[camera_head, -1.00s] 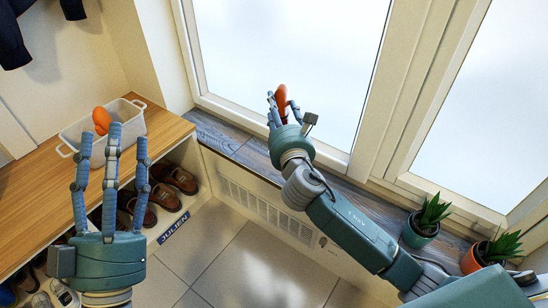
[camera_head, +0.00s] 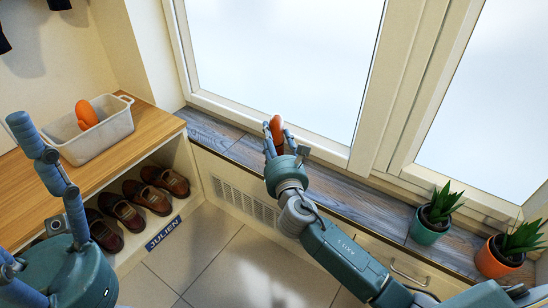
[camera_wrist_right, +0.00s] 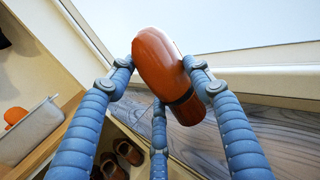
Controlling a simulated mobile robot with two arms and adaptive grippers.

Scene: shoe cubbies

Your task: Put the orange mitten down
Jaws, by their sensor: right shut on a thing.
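The orange mitten (camera_head: 277,133), orange-brown with a dark band near its lower end in the wrist view (camera_wrist_right: 160,65), is held upright, slightly tilted, in my right gripper (camera_head: 274,133). The gripper's fingers (camera_wrist_right: 165,72) are closed around it, one on each side and one behind. In the head view it appears in front of the window, over the dark wooden sill (camera_head: 250,152); whether it touches the sill cannot be told. My left gripper (camera_head: 45,165) is at the left edge, partly cut off, with fingers spread and nothing seen between them.
A white basket (camera_head: 115,128) with an orange item (camera_head: 86,113) stands on the wooden bench (camera_head: 150,135). Brown shoes (camera_head: 150,198) sit in the cubby below. Two potted plants, teal (camera_head: 428,230) and orange (camera_head: 496,262), stand on the sill's right. Sill between is clear.

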